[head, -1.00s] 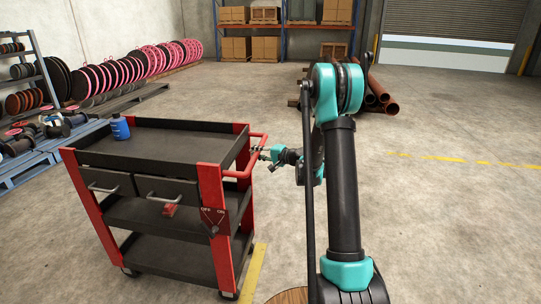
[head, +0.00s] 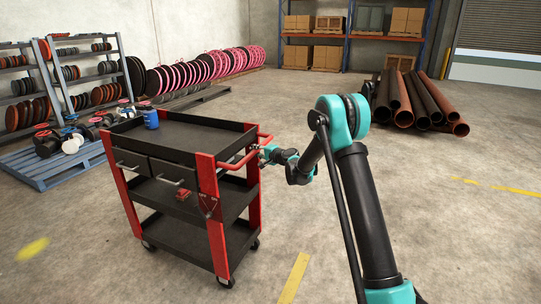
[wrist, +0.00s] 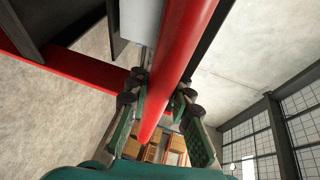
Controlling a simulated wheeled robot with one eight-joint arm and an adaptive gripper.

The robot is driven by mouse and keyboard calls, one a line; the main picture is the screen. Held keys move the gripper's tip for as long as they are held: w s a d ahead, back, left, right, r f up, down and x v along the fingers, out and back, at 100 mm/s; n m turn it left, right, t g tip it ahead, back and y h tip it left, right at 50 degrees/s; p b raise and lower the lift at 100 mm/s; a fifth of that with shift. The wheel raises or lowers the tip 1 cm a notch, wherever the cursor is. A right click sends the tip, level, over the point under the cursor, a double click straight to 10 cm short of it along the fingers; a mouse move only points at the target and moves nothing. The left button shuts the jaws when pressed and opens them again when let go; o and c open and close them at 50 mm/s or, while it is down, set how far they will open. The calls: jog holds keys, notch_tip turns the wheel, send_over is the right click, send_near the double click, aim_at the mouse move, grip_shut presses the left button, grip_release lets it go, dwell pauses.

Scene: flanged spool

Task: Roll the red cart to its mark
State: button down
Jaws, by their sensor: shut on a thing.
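The red cart (head: 218,230), with dark shelves, two drawers and red posts, stands upright on its wheels left of centre in the head view. Its red push handle (head: 265,137) sticks out on the right side. My gripper (head: 262,153) is at that handle. In the wrist view the red handle bar (wrist: 178,65) runs between the two fingers of my gripper (wrist: 160,100), which is shut on it. Yellow floor paint shows as a patch (head: 32,248) at left and a stripe (head: 293,278) right of the cart. I cannot tell which is the mark.
A blue pallet (head: 60,172) with valves and a rack (head: 85,75) are at left, near the cart. Pipes (head: 418,103) lie at the back right. Open floor lies in front and to the right.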

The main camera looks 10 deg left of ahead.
aim_at(217, 145)
jog(key=w+a, duration=0.2)
jog(key=a, duration=0.5)
jog(key=w+a, duration=0.2)
jog(key=a, duration=0.5)
jog(key=w+a, duration=0.2)
jog(key=a, duration=0.6)
jog(key=shift+w, duration=0.3)
jog(key=c, duration=1.5)
grip_release()
jog(key=shift+d+r, duration=0.1)
jog(key=shift+o, duration=0.9)
jog(key=shift+d, duration=0.1)
jog(key=shift+s+d+r, duration=0.1)
jog(key=shift+s+d, duration=0.05)
jog(key=shift+d, duration=0.25)
jog(key=v, duration=1.1)
jog(key=shift+s, duration=0.15)
